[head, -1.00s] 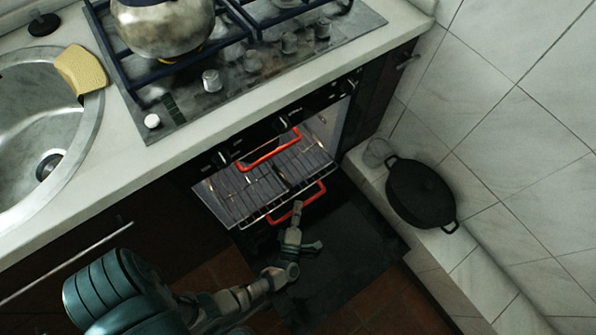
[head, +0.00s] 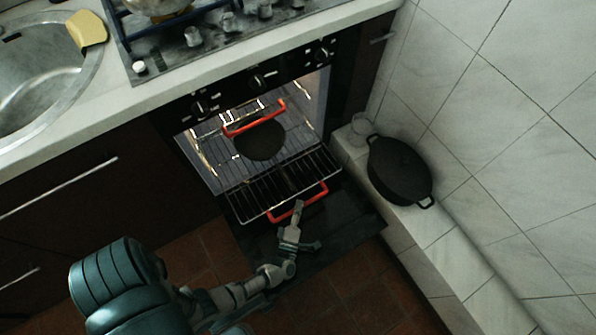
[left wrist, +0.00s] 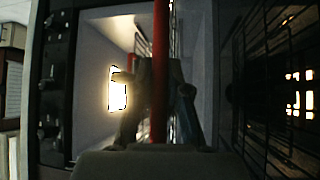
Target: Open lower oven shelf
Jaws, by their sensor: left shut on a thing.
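The lower oven shelf (head: 262,197) is a dark wire rack that sticks out of the open oven over the lowered black door (head: 345,232). Its red front handle (head: 299,203) is at the rack's near edge. My left gripper (head: 298,212) is at this handle and shut on it. In the left wrist view the red bar (left wrist: 160,40) runs between the two fingers of the left gripper (left wrist: 158,90). Part of the handle is hidden by the fingers. My right gripper is not in view.
An upper rack with a red handle (head: 255,118) is inside the lit oven. A dark round pan (head: 260,142) shows inside, below that handle. A black lidded pot (head: 398,170) and a glass (head: 361,128) stand on the tiled ledge to the right. Brown floor tiles (head: 365,290) are clear.

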